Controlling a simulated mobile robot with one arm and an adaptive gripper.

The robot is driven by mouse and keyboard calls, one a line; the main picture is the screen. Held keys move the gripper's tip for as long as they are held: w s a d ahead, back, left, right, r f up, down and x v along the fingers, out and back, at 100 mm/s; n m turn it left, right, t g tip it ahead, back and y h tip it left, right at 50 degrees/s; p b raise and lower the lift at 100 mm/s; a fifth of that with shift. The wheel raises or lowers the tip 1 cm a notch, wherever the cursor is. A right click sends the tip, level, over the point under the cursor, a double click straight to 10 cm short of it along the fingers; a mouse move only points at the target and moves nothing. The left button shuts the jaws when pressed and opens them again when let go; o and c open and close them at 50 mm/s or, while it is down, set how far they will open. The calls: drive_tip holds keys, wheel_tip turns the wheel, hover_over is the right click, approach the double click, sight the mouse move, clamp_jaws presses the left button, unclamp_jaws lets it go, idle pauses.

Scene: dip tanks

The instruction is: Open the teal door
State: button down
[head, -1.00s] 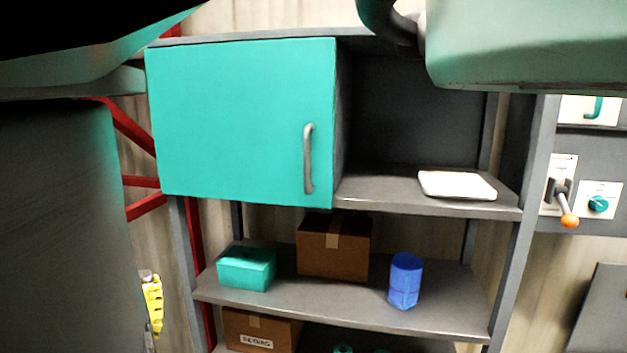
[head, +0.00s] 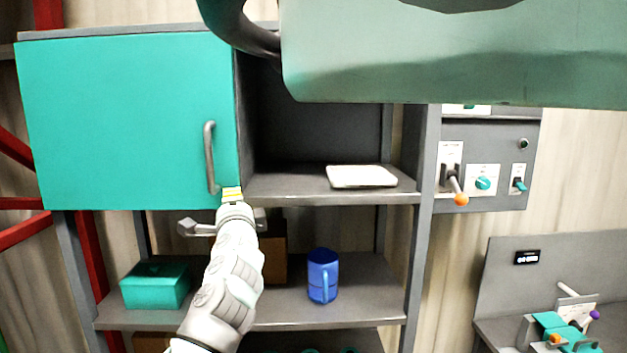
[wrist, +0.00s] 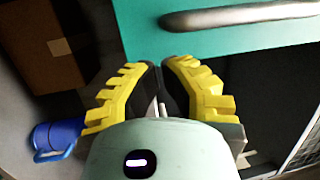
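The teal door (head: 125,120) is a flat panel on the upper left of a grey shelf unit, and it looks closed. Its grey vertical bar handle (head: 210,158) is near the right edge. In the wrist view, the handle (wrist: 240,16) crosses the top right over the teal door (wrist: 150,30). My gripper (head: 232,193) is just below and right of the handle's lower end in the head view. Its yellow fingers (wrist: 162,65) are drawn together with almost no gap, and nothing shows between them. The handle is outside the fingers.
An open compartment with a white tray (head: 360,176) is right of the door. The shelf below (head: 375,285) holds a teal box (head: 155,287), a blue mug (head: 322,276) and a cardboard box (head: 273,250) partly behind my arm. A control panel (head: 485,140) is at right.

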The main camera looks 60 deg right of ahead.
sight(218, 170)
drive_tip(key=shift+s+a+r+n+t+y, duration=1)
drive_tip(key=shift+s+r+n+y, duration=1.2)
drive_tip(key=shift+s+r+y, duration=1.35)
drive_tip(key=shift+y, duration=0.35)
drive_tip(key=p+x, duration=0.1)
drive_tip(key=x, duration=0.1)
drive_tip(key=p+x, duration=0.3)
drive_tip(key=x, duration=0.1)
drive_tip(key=shift+w+f, duration=0.25)
drive_tip(key=shift+f, duration=0.1)
drive_tip(key=shift+p+x, duration=0.95)
drive_tip(key=shift+x, duration=0.45)
drive_tip(key=shift+w+d+f, duration=0.1)
drive_tip(key=shift+w+d, duration=0.1)
drive_tip(key=shift+w, duration=0.25)
drive_tip(key=shift+a, duration=0.15)
